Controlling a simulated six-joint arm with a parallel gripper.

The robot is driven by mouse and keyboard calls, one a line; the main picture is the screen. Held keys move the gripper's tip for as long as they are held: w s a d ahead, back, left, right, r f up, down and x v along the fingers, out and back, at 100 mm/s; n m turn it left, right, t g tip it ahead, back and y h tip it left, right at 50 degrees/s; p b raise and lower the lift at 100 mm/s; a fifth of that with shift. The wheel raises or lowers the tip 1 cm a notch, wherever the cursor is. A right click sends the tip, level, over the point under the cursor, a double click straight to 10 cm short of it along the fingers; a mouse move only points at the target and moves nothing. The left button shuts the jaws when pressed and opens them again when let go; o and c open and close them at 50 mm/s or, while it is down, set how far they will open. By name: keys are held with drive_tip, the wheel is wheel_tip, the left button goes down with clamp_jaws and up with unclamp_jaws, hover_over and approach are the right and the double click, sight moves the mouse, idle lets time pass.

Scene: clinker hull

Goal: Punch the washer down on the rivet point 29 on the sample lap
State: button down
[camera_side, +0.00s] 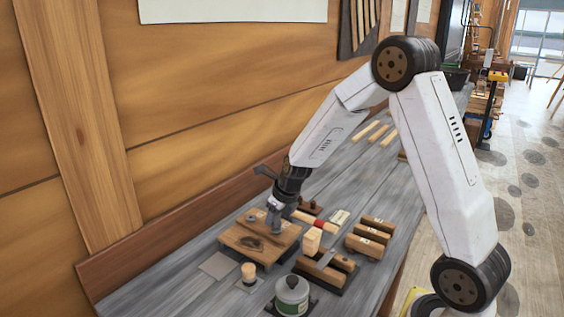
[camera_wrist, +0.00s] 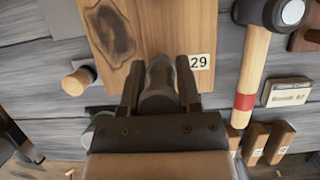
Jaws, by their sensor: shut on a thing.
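The sample lap (camera_wrist: 165,25) is a wooden board with a dark knot and a label reading 29 (camera_wrist: 200,62) near its right front corner. It also shows in the side view (camera_side: 235,238) on the grey bench. My gripper (camera_wrist: 160,80) is shut on a grey metal cylinder, the punch (camera_wrist: 158,95), and holds it over the board's front edge, left of the label. In the side view my gripper (camera_side: 277,208) points down at the board's right part. The washer and rivet point are hidden under the punch; I cannot tell whether the punch touches them.
A hammer (camera_wrist: 253,75) with a red-banded handle lies right of the board. A wooden-knobbed tool (camera_wrist: 75,83) stands to the left. Wooden blocks (camera_side: 365,240) and a round tin (camera_side: 292,294) stand nearby. A flat grey plate (camera_side: 217,265) lies left on the bench.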

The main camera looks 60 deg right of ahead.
drive_tip(key=shift+f, duration=0.6)
idle(0.7)
drive_tip(key=shift+c, duration=1.1)
unclamp_jaws()
drive_tip(key=shift+r, duration=4)
